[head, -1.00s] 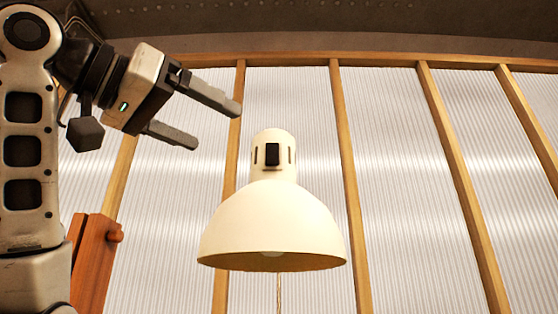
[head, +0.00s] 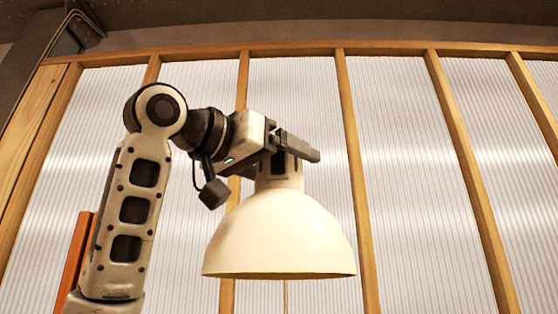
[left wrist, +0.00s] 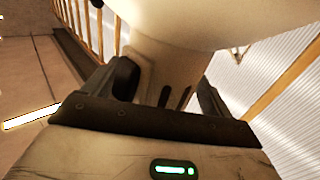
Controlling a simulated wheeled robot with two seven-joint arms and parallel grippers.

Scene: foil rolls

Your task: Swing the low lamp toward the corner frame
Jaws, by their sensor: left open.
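The cream lamp (head: 280,232) hangs with its dome shade facing down in the middle of the head view. Its shade (left wrist: 215,18) fills the top of the left wrist view. My left gripper (head: 304,154) is open at the narrow neck above the shade. In the left wrist view the neck (left wrist: 160,75) stands between the two spread fingers; I cannot tell whether either touches it. A thick wooden frame (head: 35,145) stands at the far left, where the panelled wall ends; it looks like the corner frame. My right gripper is out of view.
Ribbed translucent panels (head: 410,150) between wooden uprights form the wall behind the lamp. A reddish wooden piece (head: 73,262) shows partly behind my left arm. A dark beam (head: 45,65) crosses the upper left. The space right of the lamp looks clear.

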